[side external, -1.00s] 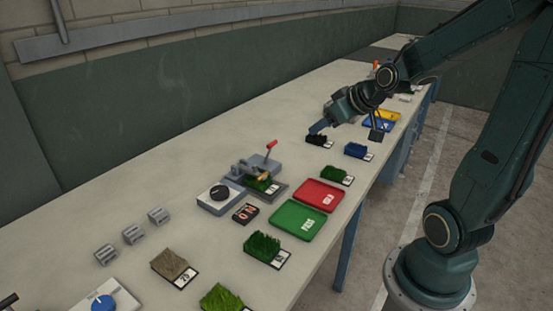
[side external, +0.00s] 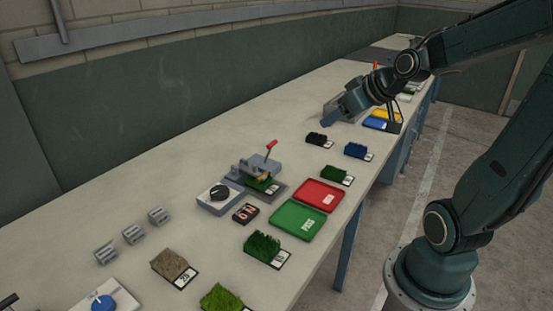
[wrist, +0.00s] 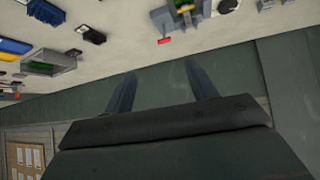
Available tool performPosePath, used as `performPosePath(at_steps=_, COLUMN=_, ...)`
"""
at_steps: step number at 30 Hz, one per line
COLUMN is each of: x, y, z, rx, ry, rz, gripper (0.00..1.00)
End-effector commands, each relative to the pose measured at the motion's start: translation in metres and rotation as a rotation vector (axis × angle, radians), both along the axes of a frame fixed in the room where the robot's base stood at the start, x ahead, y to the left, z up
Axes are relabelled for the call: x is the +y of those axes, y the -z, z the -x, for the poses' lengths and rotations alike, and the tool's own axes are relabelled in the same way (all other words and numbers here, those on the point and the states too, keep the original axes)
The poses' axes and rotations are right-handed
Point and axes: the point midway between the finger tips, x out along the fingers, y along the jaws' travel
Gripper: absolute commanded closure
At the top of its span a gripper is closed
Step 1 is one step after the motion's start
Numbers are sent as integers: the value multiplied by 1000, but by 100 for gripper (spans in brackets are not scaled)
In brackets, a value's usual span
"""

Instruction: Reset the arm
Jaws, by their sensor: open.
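My gripper (side external: 327,122) is above the far half of the bench in the side view, just beyond the dark turf sample (side external: 317,139). In the wrist view its two fingers (wrist: 163,92) are spread apart with nothing between them. They stand out against the green wall. My arm reaches in from the right and holds nothing that I can see.
The long bench (side external: 150,205) carries a clamp fixture with a red lever (side external: 270,147), a red tray (side external: 318,194), a green tray (side external: 297,220), a blue turf sample (side external: 356,151) and several green ones. Small grey blocks (side external: 133,234) stand at the left. Bare bench lies along the wall.

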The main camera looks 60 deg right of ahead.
Motion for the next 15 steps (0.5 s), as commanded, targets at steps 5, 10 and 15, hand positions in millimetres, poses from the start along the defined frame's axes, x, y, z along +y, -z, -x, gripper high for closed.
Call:
performPosePath(at_steps=5, x=9, y=-1, z=1, rx=13, ry=-17, rz=-1, gripper=43)
performPosePath(at_steps=10, x=33, y=-3, z=5, rx=51, ry=-54, rz=-5, gripper=43)
performPosePath(at_steps=15, x=64, y=-6, z=17, rx=108, ry=-100, rz=-11, gripper=43)
